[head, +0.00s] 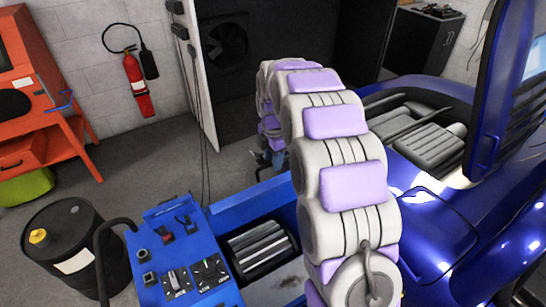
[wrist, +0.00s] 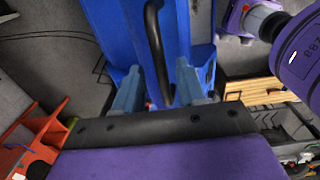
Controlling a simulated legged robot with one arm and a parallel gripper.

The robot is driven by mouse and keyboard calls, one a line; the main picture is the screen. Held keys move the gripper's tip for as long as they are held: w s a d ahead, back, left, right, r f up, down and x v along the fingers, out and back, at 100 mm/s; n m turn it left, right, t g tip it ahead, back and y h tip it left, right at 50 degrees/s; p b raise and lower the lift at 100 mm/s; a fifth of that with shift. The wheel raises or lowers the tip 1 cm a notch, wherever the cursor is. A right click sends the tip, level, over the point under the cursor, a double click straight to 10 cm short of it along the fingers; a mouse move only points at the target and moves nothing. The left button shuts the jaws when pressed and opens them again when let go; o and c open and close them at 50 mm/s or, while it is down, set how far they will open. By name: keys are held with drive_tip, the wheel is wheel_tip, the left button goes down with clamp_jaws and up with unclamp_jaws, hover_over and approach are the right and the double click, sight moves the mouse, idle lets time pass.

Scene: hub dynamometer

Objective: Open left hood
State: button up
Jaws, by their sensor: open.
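A blue vehicle (head: 497,225) fills the right side of the head view. A tall blue panel (head: 490,110) stands raised at the upper right, beside an open bay with grey ribbed parts (head: 432,145). A smooth blue panel (head: 425,215) lies closed in front of that bay; I cannot tell which is the left hood. My gripper (wrist: 158,72) is open, its two fingers apart. A black curved bar (wrist: 153,35) shows between and beyond them, over blue surfaces; I cannot tell how near it is. In the head view my arm hides much of the middle.
A blue control machine (head: 185,265) with switches and a roller (head: 260,248) stands front centre. A black drum (head: 70,245), an orange workbench (head: 45,120) and a fire extinguisher (head: 138,85) are at left. Clear floor lies between them. A black cabinet (head: 422,45) stands at the back.

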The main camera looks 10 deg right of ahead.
drive_tip(key=shift+d, duration=0.15)
drive_tip(key=shift+c, duration=0.9)
drive_tip(key=shift+r, duration=0.1)
clamp_jaws()
